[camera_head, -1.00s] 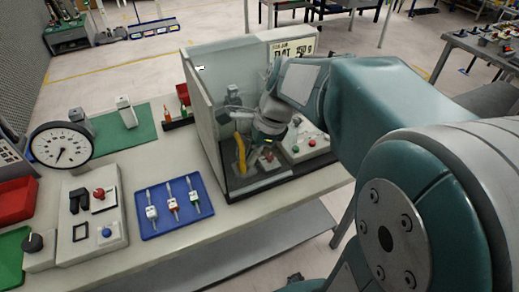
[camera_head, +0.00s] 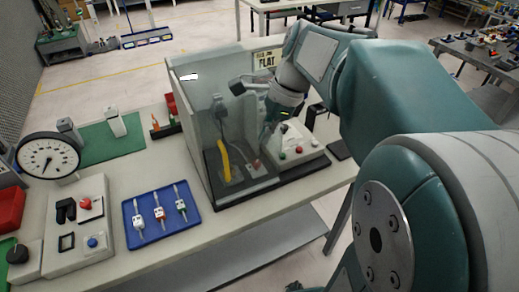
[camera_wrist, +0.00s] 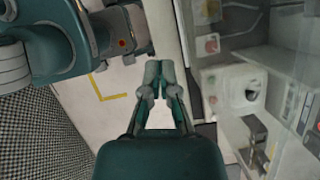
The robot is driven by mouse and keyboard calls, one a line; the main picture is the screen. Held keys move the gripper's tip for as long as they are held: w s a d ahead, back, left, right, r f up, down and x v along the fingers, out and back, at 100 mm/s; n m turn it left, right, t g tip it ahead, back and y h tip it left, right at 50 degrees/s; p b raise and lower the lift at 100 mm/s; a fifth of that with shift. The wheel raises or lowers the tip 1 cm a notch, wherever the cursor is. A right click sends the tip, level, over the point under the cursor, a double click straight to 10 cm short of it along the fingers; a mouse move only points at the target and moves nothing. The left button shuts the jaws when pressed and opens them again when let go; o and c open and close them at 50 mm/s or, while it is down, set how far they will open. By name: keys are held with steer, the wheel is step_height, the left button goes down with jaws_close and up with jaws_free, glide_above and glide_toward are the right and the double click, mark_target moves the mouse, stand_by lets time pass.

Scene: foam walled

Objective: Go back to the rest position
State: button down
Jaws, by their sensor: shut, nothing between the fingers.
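My gripper (camera_wrist: 160,75) shows in the wrist view with its two teal fingers closed together and nothing between them. In the head view my arm reaches over the clear-walled enclosure (camera_head: 188,120) on the bench, and the wrist is by its right side. The fingers are hard to make out there. The wrist view shows a pale floor with a yellow line below the fingers, and equipment to their right.
The enclosure holds a yellow curved piece (camera_head: 223,160) and a white button box (camera_head: 290,146). A blue tray (camera_head: 161,216) with several small tools, a switch panel (camera_head: 80,232) and a dial gauge (camera_head: 48,158) stand to the left. A green mat (camera_head: 98,148) lies behind them.

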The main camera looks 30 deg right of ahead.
steer(key=s+a+f+n+t+h, duration=0.1)
steer(key=s+n, duration=0.4)
steer(key=n, duration=0.5)
steer(key=s+a+f+n+t+h, duration=0.2)
steer(key=s+a+n, duration=0.4)
steer(key=n, duration=0.4)
steer(key=shift+s+f+t+h, duration=0.15)
steer(key=shift+f+t+h, duration=0.05)
steer(key=shift+t+h, duration=0.6)
steer(key=shift+d, duration=0.25)
steer(key=shift+a, duration=0.1)
